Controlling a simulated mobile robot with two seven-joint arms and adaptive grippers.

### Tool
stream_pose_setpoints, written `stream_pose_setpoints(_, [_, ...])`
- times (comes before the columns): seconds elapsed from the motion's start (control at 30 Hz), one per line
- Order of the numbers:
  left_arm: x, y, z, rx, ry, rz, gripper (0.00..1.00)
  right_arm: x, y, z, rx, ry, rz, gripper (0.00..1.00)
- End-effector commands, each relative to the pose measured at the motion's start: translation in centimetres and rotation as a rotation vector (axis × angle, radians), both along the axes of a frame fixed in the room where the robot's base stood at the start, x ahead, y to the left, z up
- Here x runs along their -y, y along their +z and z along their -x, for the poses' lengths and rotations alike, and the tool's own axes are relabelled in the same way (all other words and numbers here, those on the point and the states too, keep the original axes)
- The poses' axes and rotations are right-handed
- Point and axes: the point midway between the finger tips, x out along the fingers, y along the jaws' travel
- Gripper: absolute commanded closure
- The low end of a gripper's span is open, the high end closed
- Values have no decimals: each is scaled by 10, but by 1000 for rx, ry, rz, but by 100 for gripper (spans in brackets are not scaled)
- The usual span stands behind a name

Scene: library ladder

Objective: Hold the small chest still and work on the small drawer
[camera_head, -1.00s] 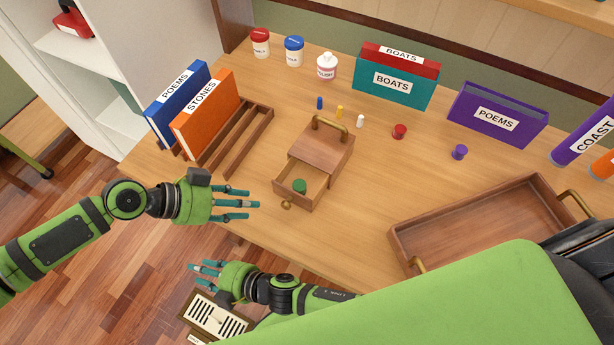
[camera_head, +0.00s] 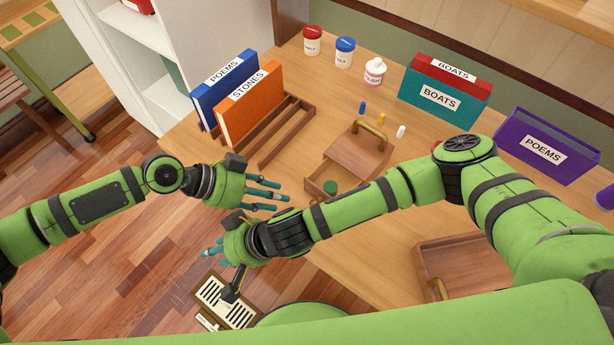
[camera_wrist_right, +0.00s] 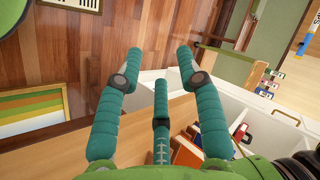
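The small chest (camera_head: 358,155) is a wooden box with a brass handle on top, standing on the table. Its small drawer (camera_head: 318,184) is pulled out toward the front left, and a green round piece (camera_head: 330,187) sits in it. The drawer's front is partly hidden by my right arm. My left gripper (camera_head: 285,196) is open and empty, left of the drawer and apart from it. My right gripper (camera_head: 208,247) is below it, past the table's front edge over the floor. In the right wrist view my right gripper (camera_wrist_right: 160,65) has its fingers spread with nothing between them.
A wooden rack (camera_head: 285,133) holds blue and orange books at the left. Small blue, yellow and white pieces stand behind the chest. Boats (camera_head: 439,98) and Poems (camera_head: 542,150) boxes stand at the back right. A wooden tray (camera_head: 455,250) lies right, partly behind my right arm.

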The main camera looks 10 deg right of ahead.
Motion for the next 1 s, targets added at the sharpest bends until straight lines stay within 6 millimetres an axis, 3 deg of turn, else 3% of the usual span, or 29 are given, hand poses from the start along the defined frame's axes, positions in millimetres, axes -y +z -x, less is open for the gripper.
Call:
stream_pose_setpoints(0.3, [0,0,0,0,0,0,61,40,43,55,-645,-209,47,63])
stream_pose_setpoints(0.63, [0,0,0,0,0,0,61,69,91,84,-1127,-511,132,63])
stream_pose_setpoints(0.77, [0,0,0,0,0,0,61,90,95,68,-1164,-634,195,63])
stream_pose_setpoints(1.0, [0,0,0,0,0,0,61,137,72,10,-923,-700,310,63])
